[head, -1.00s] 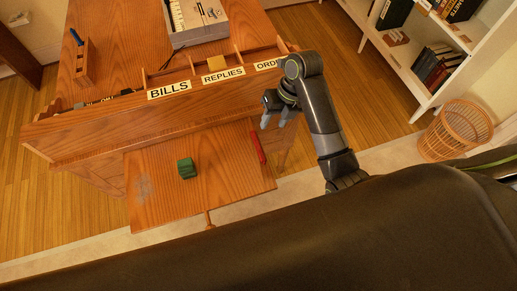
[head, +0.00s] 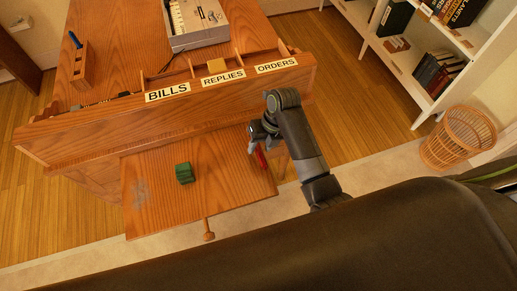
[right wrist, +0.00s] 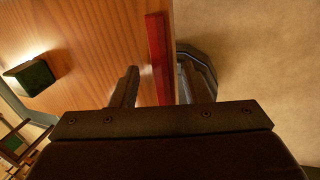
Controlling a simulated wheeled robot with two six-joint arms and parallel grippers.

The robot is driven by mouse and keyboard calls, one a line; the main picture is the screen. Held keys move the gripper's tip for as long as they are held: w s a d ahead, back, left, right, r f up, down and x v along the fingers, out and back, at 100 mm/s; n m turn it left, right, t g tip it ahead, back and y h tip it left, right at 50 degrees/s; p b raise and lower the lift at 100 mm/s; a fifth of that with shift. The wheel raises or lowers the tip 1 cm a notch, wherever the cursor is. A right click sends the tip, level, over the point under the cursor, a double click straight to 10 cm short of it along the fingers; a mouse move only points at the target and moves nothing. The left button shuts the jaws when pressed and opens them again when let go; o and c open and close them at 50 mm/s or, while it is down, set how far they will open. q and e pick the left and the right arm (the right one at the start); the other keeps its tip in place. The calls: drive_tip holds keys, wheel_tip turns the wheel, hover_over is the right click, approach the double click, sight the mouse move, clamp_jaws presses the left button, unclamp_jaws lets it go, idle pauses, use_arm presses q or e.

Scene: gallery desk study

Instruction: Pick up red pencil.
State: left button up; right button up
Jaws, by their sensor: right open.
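The red pencil (head: 261,159) lies on the pull-out wooden board (head: 222,198) near its right edge. My right gripper (head: 258,148) is at the pencil's far end in the head view and hides part of it. In the right wrist view the pencil (right wrist: 158,55) runs between the two open fingers of the gripper (right wrist: 158,85), close to the board's edge. I cannot tell whether the fingers touch it. My left gripper is not in view.
A green block (head: 184,173) lies on the board to the left of the pencil. Behind stands the desk front with BILLS (head: 167,92), REPLIES and ORDERS labels. A wicker basket (head: 457,137) and a bookshelf (head: 405,75) stand at the right.

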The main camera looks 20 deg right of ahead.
sight(261, 149)
clamp_jaws()
idle(0.4)
wheel_tip(261, 149, up, 5)
drive_tip(key=shift+r, duration=0.2)
drive_tip(key=shift+r+p, duration=1.35)
drive_tip(key=shift+r, duration=0.95)
